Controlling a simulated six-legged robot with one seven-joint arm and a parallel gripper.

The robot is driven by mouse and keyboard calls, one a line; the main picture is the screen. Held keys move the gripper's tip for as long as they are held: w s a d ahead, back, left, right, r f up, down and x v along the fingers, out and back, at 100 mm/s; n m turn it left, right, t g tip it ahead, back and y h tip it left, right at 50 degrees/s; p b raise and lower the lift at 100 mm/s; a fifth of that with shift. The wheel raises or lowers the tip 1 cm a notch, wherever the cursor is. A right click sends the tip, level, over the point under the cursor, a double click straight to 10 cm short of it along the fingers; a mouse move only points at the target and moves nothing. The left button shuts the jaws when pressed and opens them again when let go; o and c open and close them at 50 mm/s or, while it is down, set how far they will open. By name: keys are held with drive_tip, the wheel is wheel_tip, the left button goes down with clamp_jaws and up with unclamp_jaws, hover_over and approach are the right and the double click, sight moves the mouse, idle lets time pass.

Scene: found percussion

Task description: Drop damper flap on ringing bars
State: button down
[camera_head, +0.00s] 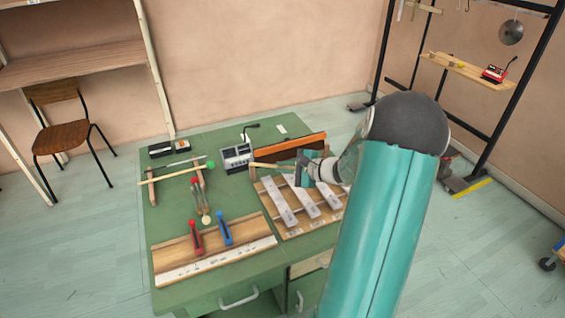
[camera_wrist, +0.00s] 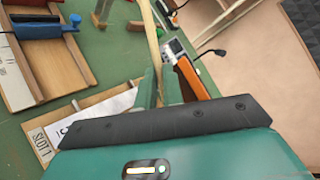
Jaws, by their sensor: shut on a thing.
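The damper flap looks to be the orange-brown board (camera_head: 290,147) standing raised along the back of the bars. Its orange face also shows in the wrist view (camera_wrist: 191,79), just right of my fingers. Several pale metal bars (camera_head: 279,203) lie on a wooden frame at the table's right, with the flap clear of them. My gripper (camera_head: 300,170) is over the back of the bars. In the wrist view its teal fingers (camera_wrist: 156,88) are shut on a pale wooden rod (camera_wrist: 151,38), which also shows in the head view (camera_head: 268,166). Whether the rod joins the flap is hidden.
A wooden board (camera_head: 212,252) with a red and a blue clamp (camera_head: 224,228) lies at the front left. Rods and a mallet (camera_head: 190,170) lie at the left. The green table (camera_head: 170,218) has bare room between them.

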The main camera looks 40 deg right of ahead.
drive_tip(key=r, duration=0.1)
drive_tip(key=d+r+m, duration=0.1)
drive_tip(key=r, duration=0.1)
drive_tip(key=shift+s+y, duration=0.1)
drive_tip(key=shift+y, duration=0.3)
drive_tip(key=shift+a+r+n, duration=0.15)
drive_tip(key=shift+a+n, duration=0.25)
